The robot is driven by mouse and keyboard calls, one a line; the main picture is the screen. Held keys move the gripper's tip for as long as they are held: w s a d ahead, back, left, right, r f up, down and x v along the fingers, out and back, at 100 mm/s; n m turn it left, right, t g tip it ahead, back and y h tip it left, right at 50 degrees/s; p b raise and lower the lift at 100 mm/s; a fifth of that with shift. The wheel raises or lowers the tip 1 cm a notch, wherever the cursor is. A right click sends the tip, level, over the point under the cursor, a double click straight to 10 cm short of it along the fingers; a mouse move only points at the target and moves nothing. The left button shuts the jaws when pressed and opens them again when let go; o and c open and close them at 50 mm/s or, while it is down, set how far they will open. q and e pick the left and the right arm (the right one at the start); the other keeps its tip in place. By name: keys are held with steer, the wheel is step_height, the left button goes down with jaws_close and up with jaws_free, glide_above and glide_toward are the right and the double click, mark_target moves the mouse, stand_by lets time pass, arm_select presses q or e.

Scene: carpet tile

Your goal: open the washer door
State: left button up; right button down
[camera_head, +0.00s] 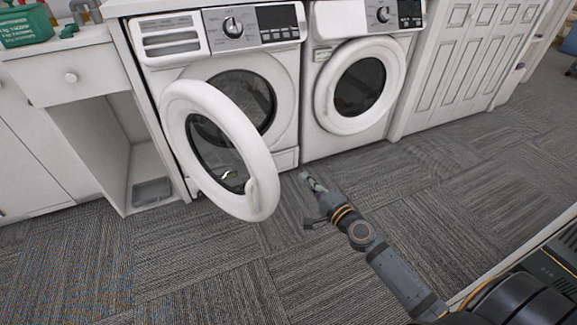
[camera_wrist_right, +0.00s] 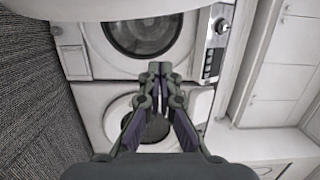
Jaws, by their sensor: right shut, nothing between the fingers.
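The left washer (camera_head: 232,95) has its round white-rimmed door (camera_head: 262,190) swung well out from the body, over the carpet. The dark drum opening (camera_head: 255,92) shows behind it. My right gripper (camera_head: 305,180) is just right of the door's free edge, low in front of the machines, with a gap between them in the picture. Its fingers are closed together and empty; they also show in the right wrist view (camera_wrist_right: 160,70), pointing toward the machines. My left gripper is not in view.
A second front-loader (camera_head: 355,130) stands to the right with its round door closed. A white cabinet with a drawer (camera_head: 75,78) and an open bay is at left. A green box (camera_head: 25,25) sits on its top. Carpet (camera_head: 190,265) in front is clear.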

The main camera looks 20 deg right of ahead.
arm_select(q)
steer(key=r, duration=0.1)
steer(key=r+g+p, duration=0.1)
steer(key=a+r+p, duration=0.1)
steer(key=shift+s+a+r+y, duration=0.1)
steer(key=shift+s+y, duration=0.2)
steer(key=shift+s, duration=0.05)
arm_select(e)
steer(key=w+a, duration=0.5)
steer(key=w, duration=0.2)
steer(key=shift+w+a, duration=0.3)
